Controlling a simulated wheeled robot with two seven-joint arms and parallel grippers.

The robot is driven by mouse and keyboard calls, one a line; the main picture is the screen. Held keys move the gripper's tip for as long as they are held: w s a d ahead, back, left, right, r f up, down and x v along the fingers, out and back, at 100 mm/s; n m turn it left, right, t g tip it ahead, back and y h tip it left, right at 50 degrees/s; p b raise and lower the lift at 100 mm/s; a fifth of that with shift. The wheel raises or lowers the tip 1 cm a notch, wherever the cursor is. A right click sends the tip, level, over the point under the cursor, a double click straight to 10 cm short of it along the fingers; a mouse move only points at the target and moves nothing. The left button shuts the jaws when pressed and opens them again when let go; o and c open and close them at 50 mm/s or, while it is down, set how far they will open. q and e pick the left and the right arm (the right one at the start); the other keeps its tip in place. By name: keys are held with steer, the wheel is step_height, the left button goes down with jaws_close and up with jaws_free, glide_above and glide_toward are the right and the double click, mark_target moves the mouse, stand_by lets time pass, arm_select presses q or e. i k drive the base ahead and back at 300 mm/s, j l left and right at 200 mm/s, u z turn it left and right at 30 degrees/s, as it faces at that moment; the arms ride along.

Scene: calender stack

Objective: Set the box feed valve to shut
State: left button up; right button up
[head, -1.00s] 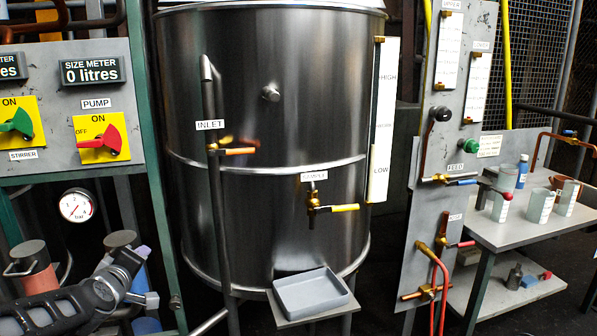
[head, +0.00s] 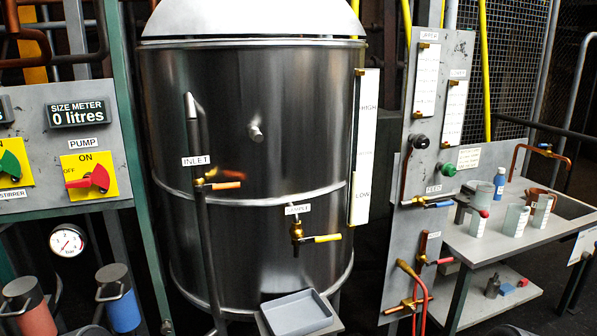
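The feed valve (head: 420,201) is on the grey upright panel right of the tank, under a small label (head: 433,189) that seems to read FEED. It has a brass body and a blue lever (head: 439,205) that lies roughly level, pointing right along the pipe line. No gripper touches it. Below it on the same panel is a valve with a red lever (head: 440,261); its label is too small to read. Neither of my grippers shows in the head view.
The steel tank (head: 255,120) fills the middle, with an inlet valve (head: 215,185), a sample valve (head: 315,238) and a grey tray (head: 297,313). At right, a bench (head: 470,247) holds several beakers and a blue bottle (head: 499,184). The pump switch (head: 90,178) is at left.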

mark_target(435, 204)
steer(key=i+l+z, duration=0.15)
steer(key=i+z, duration=0.15)
steer(key=z, duration=0.15)
steer(key=i+z, duration=0.4)
steer(key=k, duration=0.05)
